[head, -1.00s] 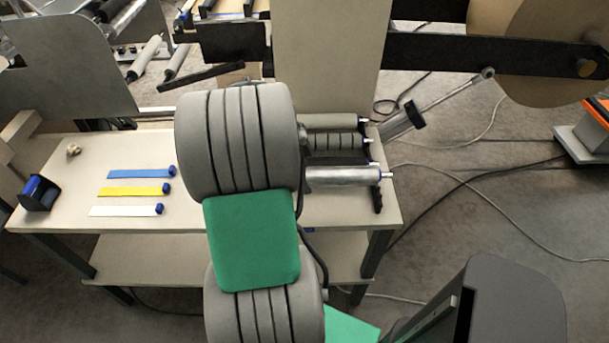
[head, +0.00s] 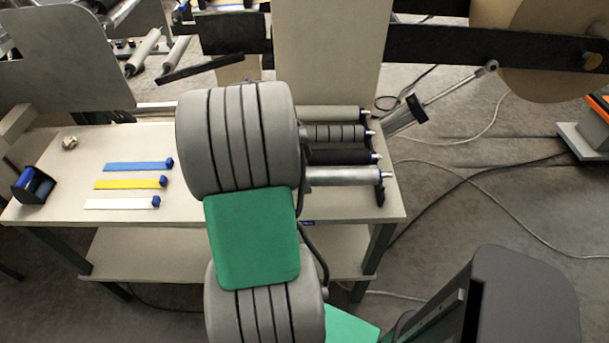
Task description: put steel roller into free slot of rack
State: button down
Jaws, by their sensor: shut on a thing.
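The steel roller (head: 343,176) is a shiny silver cylinder with a blue-ringed right end, lying level at the front of the rack. Its left end is hidden behind my arm. The rack (head: 380,196) shows as a dark end piece at the table's right side, below the roller's right end. I cannot tell whether the roller is fully seated in the slot. My gripper is hidden behind my large grey arm links, so its hold on the roller does not show.
Behind the steel roller lie a black roller (head: 343,157), a banded grey roller (head: 335,132) and a grey-green roller (head: 330,112). Blue (head: 138,166), yellow (head: 128,184) and white (head: 118,203) strips lie left on the table (head: 60,200). A tilted grey cylinder (head: 398,119) stands behind the rack.

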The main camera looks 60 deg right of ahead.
jog(key=shift+f+b, duration=1.7)
jog(key=shift+f+b, duration=0.25)
jog(key=shift+b, duration=0.1)
jog(key=c, duration=1.1)
grip_release()
jog(key=o, duration=0.5)
